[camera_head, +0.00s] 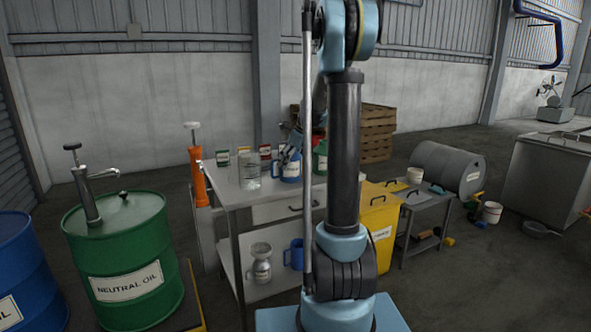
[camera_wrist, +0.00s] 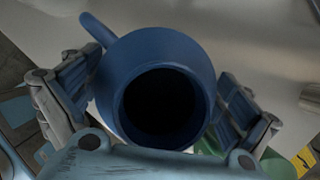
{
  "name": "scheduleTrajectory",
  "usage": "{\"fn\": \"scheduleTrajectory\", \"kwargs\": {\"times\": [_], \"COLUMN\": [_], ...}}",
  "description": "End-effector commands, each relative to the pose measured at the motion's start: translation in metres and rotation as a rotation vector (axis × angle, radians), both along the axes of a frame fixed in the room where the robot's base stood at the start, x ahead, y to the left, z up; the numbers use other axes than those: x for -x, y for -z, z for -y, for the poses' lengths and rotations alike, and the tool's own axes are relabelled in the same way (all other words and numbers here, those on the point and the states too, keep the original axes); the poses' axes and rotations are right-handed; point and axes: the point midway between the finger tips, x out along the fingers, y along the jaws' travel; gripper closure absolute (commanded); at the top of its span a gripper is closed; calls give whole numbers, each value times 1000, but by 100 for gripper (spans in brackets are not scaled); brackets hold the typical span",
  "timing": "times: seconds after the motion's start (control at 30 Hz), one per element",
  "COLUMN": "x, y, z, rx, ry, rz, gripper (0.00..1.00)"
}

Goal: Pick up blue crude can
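The blue crude can (camera_head: 291,172) stands upright on the upper top of the metal table, with a white label on its side. In the wrist view I look down into the dark round mouth of a blue can (camera_wrist: 125,62), its handle at the upper left. My gripper (camera_wrist: 160,85) has one finger on each side of this can, spread about as wide as the can. I cannot tell whether both fingers press on it. In the head view my gripper (camera_head: 291,149) is small and partly hidden at the can's top.
A glass beaker (camera_head: 249,170) stands just left of the can and a green can (camera_head: 320,160) to its right. Several small labelled tins stand behind. Another blue jug (camera_head: 295,254) and a metal can (camera_head: 260,264) are on the lower shelf. A yellow bin (camera_head: 380,215) stands right of the table.

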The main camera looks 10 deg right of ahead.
Motion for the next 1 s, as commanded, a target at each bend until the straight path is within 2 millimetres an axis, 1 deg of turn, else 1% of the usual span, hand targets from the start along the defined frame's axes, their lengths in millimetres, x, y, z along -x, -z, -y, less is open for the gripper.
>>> {"fn": "scheduleTrajectory", "kwargs": {"times": [0.03,0.07,0.1,0.17,0.2,0.23,0.27,0.47,0.63,0.77,1.0], "x": [0,0,0,0,0,0,0,0,0,0,0], "y": [0,0,0,0,0,0,-1,-1,-9,-26,-65], "z": [0,0,0,0,0,0,0,0,0,0,0], "rx": [0,0,0,0,0,0,0,1,0,0,0], "ry": [0,0,0,0,0,0,0,-1,0,-1,-1], "rz": [0,0,0,0,0,0,0,1,0,0,0], "gripper": [23,30,39,52,61,68,71,71,71,71,71]}}
